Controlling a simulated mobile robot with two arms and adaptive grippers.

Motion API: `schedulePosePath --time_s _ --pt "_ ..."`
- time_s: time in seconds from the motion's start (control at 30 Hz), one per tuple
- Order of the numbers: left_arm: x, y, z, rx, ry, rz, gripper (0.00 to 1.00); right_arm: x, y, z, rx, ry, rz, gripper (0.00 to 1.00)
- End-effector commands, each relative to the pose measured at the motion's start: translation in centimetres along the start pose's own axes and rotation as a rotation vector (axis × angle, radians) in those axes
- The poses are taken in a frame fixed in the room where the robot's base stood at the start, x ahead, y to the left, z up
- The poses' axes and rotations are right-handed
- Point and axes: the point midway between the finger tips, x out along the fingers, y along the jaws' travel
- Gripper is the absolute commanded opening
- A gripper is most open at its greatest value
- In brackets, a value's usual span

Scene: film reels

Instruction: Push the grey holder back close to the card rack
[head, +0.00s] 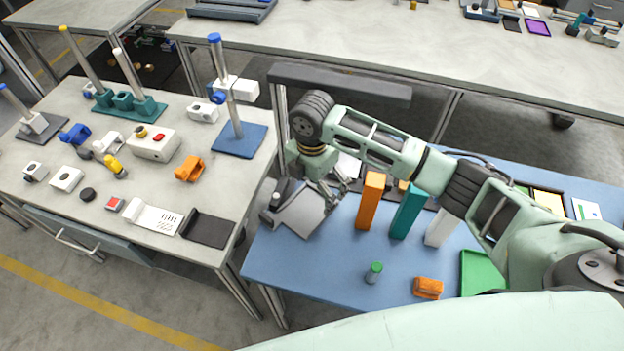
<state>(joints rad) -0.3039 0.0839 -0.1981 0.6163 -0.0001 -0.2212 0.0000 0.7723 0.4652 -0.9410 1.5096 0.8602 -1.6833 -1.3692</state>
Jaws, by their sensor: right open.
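My right gripper (328,196) reaches down over the far left part of the blue table, its fingers open and empty. Just left of and below its fingers is a flat light grey piece (300,213) with a dark part at its left end; it may be the grey holder, partly hidden by my wrist. Whether the fingers touch it I cannot tell. Upright orange (370,201), teal (407,212) and white (439,229) blocks stand right of the gripper. A dark tray with coloured cards (547,201) sits farther right, partly behind my arm; I cannot tell which is the card rack. My left gripper is out of view.
A green-capped cylinder (374,272), an orange block (428,288) and a green tray (480,273) are nearer the front of the blue table (320,270). The front left area is clear.

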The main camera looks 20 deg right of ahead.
Motion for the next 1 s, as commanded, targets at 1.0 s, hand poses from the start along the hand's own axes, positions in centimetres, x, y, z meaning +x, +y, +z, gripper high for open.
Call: schedulePosePath --time_s 1.0 --pt "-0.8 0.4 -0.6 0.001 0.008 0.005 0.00 5.3 0.0 0.0 0.000 -0.001 0.000 0.76"
